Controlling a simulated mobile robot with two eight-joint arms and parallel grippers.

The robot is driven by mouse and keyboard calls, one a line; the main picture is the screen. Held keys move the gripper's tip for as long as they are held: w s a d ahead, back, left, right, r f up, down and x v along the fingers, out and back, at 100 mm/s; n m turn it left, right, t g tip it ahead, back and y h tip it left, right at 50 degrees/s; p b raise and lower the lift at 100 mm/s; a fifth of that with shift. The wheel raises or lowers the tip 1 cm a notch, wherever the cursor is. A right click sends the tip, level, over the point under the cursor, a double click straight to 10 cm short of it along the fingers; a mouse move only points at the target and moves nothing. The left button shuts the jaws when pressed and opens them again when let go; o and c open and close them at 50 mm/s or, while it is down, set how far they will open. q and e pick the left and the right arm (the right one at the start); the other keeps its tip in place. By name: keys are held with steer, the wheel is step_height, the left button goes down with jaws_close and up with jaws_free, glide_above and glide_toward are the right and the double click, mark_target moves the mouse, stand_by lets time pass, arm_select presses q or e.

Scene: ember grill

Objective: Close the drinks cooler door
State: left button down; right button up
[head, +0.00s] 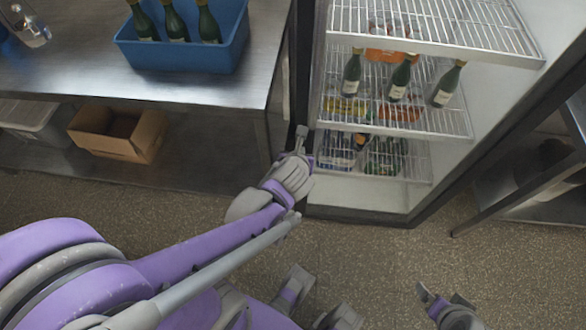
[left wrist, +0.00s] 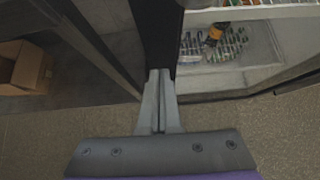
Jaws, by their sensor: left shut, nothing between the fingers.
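The drinks cooler (head: 370,212) stands upright at the right of the head view, its lit inside uncovered, with bottles and cans on wire shelves. A dark upright strip (head: 300,60) runs along its left side, apparently the door seen nearly edge-on; I cannot tell door from frame for sure. The strip also shows in the left wrist view (left wrist: 158,35). My left gripper (head: 301,133) is shut and empty, its tips at the lower part of this strip; contact cannot be told. My right gripper (head: 428,294) is low at the bottom right, over the floor, away from the cooler.
A steel table (head: 90,75) with a blue crate (head: 185,55) of bottles stands left of the cooler. A cardboard box (head: 120,132) sits on its lower shelf. Another steel table (head: 515,190) stands at the right. The floor (head: 380,255) before the cooler is clear.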

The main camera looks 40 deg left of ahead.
arm_select(q)
steer(key=p+v, duration=0.4)
steer(key=v, duration=0.6)
steer(key=shift+s+d+f, duration=0.1)
steer(key=shift+d, duration=0.05)
steer(key=s+d+r+n+g+h+p, duration=0.1)
steer(key=d+r+n+h+p, duration=0.1)
steer(key=n, duration=1.3)
steer(key=s+d+r+n+g+h+p, duration=0.1)
steer(key=d+r+n+h+p, duration=0.1)
steer(key=n, duration=1.2)
steer(key=d+h, duration=0.1)
steer(key=d, duration=0.1)
steer(key=shift+s+d+r+n+g, duration=0.15)
steer(key=shift+s+d+n+g, duration=0.15)
steer(key=shift+n+g, duration=0.1)
